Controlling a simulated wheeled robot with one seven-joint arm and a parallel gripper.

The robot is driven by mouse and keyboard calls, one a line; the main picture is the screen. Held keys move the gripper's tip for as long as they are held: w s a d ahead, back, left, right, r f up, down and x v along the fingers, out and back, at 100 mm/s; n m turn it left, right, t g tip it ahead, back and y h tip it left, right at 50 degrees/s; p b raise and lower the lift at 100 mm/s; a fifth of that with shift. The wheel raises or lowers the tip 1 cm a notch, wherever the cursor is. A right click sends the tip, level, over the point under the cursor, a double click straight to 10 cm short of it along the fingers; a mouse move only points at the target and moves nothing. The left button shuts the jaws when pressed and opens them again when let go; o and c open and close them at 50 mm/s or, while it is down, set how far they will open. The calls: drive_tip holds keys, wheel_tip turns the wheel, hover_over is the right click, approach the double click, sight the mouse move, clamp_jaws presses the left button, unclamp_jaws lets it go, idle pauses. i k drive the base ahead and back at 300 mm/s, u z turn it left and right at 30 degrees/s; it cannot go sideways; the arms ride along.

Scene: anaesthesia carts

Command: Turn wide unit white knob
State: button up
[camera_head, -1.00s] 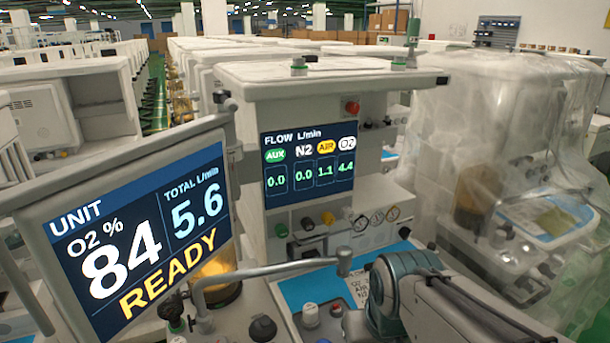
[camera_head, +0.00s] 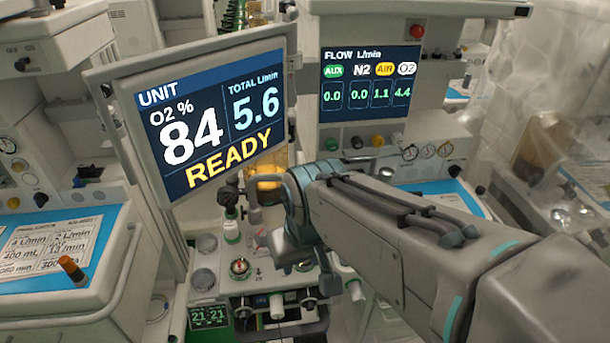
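A unit with a flow screen (camera_head: 371,88) stands ahead in the head view. The screen reads AUX 0.0, N2 0.0, AIR 1.1 and O2 4.4. Below it is a row with a green knob (camera_head: 332,143), a black knob (camera_head: 357,142), a yellow knob (camera_head: 378,140) and a small white knob (camera_head: 398,138). A larger tilted screen (camera_head: 214,120) reads O2 84 %, total 5.6 L/min and READY. I cannot tell which unit is the wide one. My arm crosses from the lower right and covers part of the worktop.
A lower panel with gauges (camera_head: 239,268) and a white cylindrical fitting (camera_head: 277,306) is below the large screen. A plastic-wrapped unit (camera_head: 555,150) is at right.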

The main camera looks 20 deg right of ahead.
sight(398, 139)
drive_tip(key=u, duration=1.3)
drive_tip(key=k, duration=1.25)
drive_tip(key=z, duration=1.8)
drive_tip(key=k, duration=0.5)
drive_tip(key=u, duration=0.35)
drive_tip(key=i, duration=0.95)
drive_tip(key=z, duration=0.45)
